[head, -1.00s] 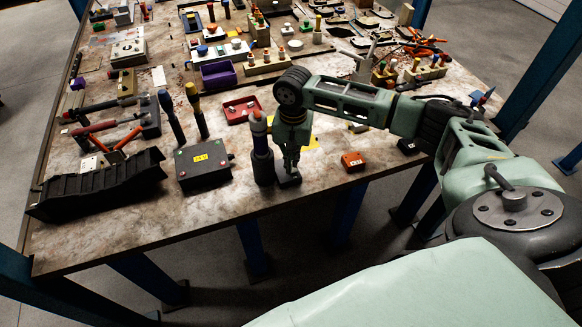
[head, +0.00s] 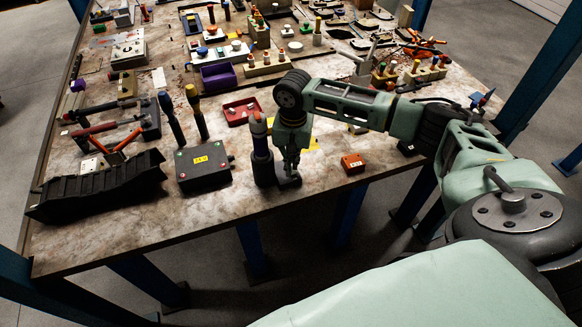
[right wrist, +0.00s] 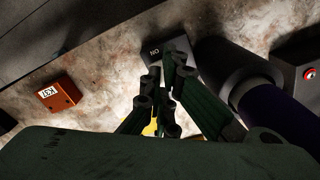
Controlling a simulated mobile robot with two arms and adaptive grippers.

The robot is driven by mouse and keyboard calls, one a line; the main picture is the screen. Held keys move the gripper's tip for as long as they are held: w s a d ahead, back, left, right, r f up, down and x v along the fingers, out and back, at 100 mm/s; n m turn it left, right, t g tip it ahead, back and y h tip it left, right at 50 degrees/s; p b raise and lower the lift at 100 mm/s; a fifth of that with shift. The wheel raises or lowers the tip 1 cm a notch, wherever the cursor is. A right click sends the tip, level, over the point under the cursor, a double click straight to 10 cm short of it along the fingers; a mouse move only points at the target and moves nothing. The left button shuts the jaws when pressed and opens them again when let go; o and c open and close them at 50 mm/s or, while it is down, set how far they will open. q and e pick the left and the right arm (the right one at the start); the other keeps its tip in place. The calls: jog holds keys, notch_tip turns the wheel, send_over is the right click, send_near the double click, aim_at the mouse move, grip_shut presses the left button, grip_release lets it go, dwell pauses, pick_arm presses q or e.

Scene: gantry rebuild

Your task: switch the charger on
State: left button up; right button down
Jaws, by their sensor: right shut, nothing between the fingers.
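A small dark grey block (head: 288,182) sits at the table's front edge, at the foot of a tall dark cylinder (head: 262,160) with a blue and orange top. I take this block for the charger. In the right wrist view the block (right wrist: 160,52) shows lettering that reads like NO, perhaps ON seen inverted. My right gripper (head: 291,166) points down over the block, shut and empty. In the right wrist view its fingertips (right wrist: 162,95) hide part of the block, and I cannot tell whether they touch it. The switch's position is hidden. My left gripper is out of view.
A black box with a yellow label (head: 203,166) stands left of the cylinder. A small orange box (head: 353,163) lies to the right, with bare table between. A red tray (head: 241,110) and a yellow sheet (head: 312,143) lie behind. Tools and fixtures crowd the table further back.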

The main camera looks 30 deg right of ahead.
aim_at(293, 172)
jog(key=shift+f, duration=0.6)
dwell(0.7)
jog(key=shift+s+f, duration=0.15)
jog(key=shift+f, duration=0.55)
dwell(0.4)
jog(key=shift+r+p, duration=0.95)
jog(key=shift+p, duration=0.05)
notch_tip(293, 172, up, 5)
jog(key=p, duration=0.6)
jog(key=shift+r+p, duration=0.15)
jog(key=shift+p, duration=0.15)
